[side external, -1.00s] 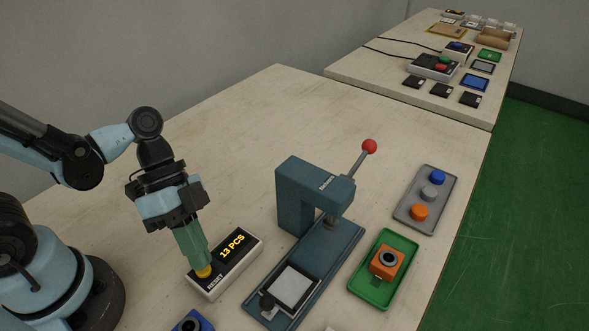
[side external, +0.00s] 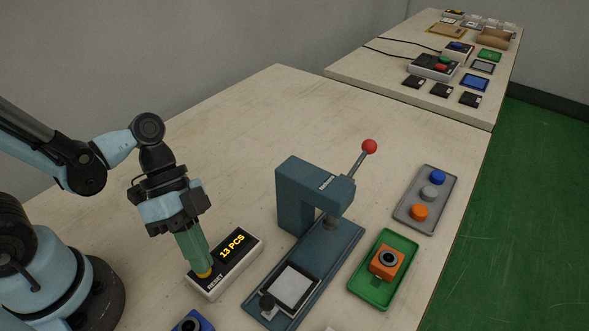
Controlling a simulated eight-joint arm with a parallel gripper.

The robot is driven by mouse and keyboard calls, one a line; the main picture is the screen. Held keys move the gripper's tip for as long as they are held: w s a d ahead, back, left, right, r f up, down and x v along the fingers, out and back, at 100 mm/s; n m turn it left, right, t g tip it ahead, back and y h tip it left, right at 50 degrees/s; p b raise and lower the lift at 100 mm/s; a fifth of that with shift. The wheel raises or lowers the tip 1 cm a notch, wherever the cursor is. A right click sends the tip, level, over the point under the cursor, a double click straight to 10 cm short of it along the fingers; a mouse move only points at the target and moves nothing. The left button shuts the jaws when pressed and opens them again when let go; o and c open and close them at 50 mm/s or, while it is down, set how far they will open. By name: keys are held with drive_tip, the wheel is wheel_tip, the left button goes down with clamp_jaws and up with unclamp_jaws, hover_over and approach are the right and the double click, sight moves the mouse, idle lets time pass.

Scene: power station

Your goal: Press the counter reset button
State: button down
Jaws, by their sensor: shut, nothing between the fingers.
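The counter box (side external: 215,285) is a white-edged unit on the table with a dark top. Its display (side external: 232,246) reads "13 PCS" in yellow. The yellow reset button (side external: 204,271) sits at its near end, beside the label "RESET". My gripper (side external: 202,266) points down with its green fingers shut and empty. The fingertips are right over the button and hide part of it. They look to be at or touching the button, but I cannot tell whether it is pressed down.
A blue press (side external: 297,205) with a red-knobbed lever stands right of the counter. A green tray (side external: 372,296) holds an orange block (side external: 387,261). A grey tray (side external: 408,215) holds blue, grey and orange knobs. A blue object (side external: 190,322) lies at the front edge.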

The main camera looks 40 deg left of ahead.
drive_tip(key=shift+f, duration=0.35)
idle(0.3)
drive_tip(key=shift+r, duration=0.85)
drive_tip(key=shift+r, duration=2.5)
drive_tip(key=w+a+r+n+t+y, duration=0.3)
drive_tip(key=w+a+n+t+y, duration=0.4)
drive_tip(key=w+a+n+t, duration=0.2)
drive_tip(key=w+a+n, duration=0.2)
drive_tip(key=a+n, duration=0.1)
drive_tip(key=n, duration=0.1)
drive_tip(key=shift+a+t, duration=0.25)
drive_tip(key=shift+t, duration=0.05)
